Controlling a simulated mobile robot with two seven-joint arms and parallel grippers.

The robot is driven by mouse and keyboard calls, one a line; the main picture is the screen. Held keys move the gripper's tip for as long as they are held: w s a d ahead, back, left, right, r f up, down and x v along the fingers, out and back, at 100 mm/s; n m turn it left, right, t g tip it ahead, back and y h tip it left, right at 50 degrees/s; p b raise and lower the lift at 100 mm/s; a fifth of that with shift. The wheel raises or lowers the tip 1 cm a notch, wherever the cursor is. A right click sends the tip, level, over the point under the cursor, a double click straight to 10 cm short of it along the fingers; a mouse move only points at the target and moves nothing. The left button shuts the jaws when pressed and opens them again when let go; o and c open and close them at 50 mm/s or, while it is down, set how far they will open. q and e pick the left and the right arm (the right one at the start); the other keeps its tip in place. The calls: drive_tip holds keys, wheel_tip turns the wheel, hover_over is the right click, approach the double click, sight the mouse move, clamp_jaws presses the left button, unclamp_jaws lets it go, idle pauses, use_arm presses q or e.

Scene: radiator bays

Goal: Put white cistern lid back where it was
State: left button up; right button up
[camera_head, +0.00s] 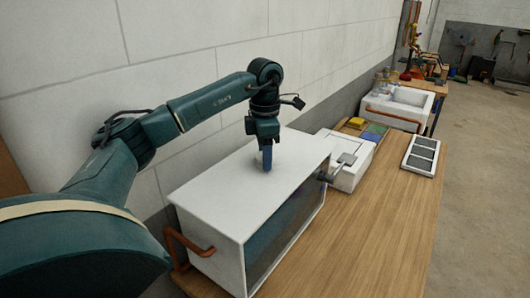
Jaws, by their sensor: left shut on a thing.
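A large white cistern (233,262) with a dark front panel stands on the near part of the wooden bench. A flat white cistern lid (225,190) covers its top; I cannot tell whether it rests fully or has a slight gap. My left gripper (267,168) points straight down at the lid's middle. It is shut on a blue upright piece there, which seems to be the lid's grip; the contact is small and hard to see. My right gripper is not in view.
A smaller white box (345,160) with a grey lever (345,160) stands just beyond. Farther back are a white basin (408,100) with a copper pipe, a yellow item (355,123) and a panelled tray (421,155). A block wall (170,50) runs along the left.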

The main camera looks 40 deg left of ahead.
use_arm(q)
drive_tip(key=shift+f, duration=0.3)
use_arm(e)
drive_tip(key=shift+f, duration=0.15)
use_arm(q)
drive_tip(key=o, duration=1.5)
drive_tip(key=shift+c, duration=0.2)
wheel_tip(320, 180, up, 13)
drive_tip(key=shift+r, duration=0.15)
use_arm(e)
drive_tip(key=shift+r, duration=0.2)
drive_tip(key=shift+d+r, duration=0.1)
